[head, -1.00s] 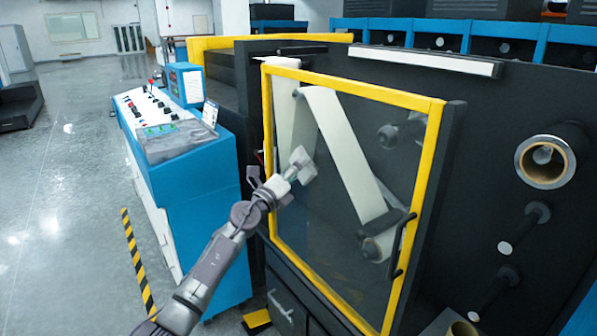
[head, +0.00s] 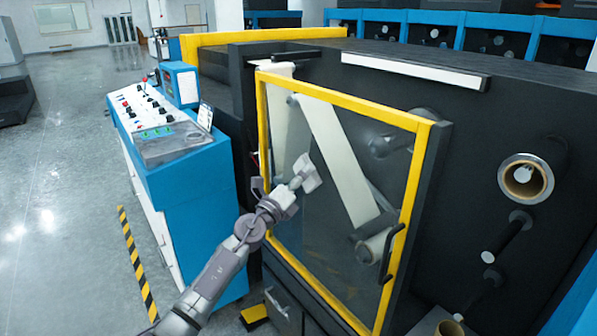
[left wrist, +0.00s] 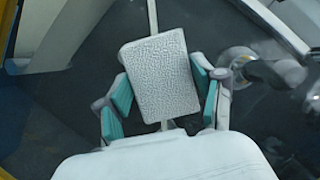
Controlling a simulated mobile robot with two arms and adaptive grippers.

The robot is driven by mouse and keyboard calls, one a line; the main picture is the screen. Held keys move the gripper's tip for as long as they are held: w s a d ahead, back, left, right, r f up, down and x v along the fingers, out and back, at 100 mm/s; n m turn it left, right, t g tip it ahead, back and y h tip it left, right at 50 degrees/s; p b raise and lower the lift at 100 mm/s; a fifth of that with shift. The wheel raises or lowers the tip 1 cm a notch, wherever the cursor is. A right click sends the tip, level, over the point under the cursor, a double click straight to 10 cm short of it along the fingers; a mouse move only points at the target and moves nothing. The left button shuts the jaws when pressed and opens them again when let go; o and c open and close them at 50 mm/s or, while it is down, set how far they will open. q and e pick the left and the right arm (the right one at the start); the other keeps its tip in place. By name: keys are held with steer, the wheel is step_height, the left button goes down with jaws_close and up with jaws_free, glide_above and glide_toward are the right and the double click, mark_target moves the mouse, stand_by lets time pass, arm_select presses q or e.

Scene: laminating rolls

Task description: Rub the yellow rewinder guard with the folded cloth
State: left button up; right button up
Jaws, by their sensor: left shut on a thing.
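The yellow-framed rewinder guard (head: 334,99) has a clear pane and a dark handle (head: 392,252) on its right side. It stands in front of a white web and rollers. My left gripper (head: 300,182) is in front of the left part of the pane. It is shut on the folded cloth (head: 309,172), a small pale grey pad. In the left wrist view, the cloth (left wrist: 160,75) sits between the teal finger pads of my left gripper (left wrist: 163,98), with its textured face showing. I cannot tell whether the cloth touches the pane. My right gripper is in neither view.
A blue control console (head: 165,140) with buttons stands left of the guard. Rollers and a core (head: 525,180) stick out of the dark machine on the right. A striped floor line (head: 137,262) runs beside the console, with open floor to its left.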

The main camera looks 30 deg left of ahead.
arm_select(q)
steer(key=shift+s+d+p, duration=0.35)
steer(key=shift+d+p, duration=0.15)
steer(key=shift+d, duration=0.3)
steer(key=shift+s+d+p, duration=0.3)
steer(key=shift+d+p, duration=0.2)
steer(key=shift+d, duration=0.3)
steer(key=shift+s+d+r+p, duration=0.1)
steer(key=shift+s+d+p, duration=0.25)
steer(key=shift+d+p, duration=0.4)
steer(key=shift+s+d, duration=0.3)
steer(key=shift+d, duration=0.55)
glide_toward(312, 180)
steer(key=shift+w+d+r, duration=0.35)
steer(key=shift+w+r, duration=0.2)
steer(key=shift+w+d+r, duration=0.35)
steer(key=shift+w+r, duration=0.2)
steer(key=shift+w, duration=0.05)
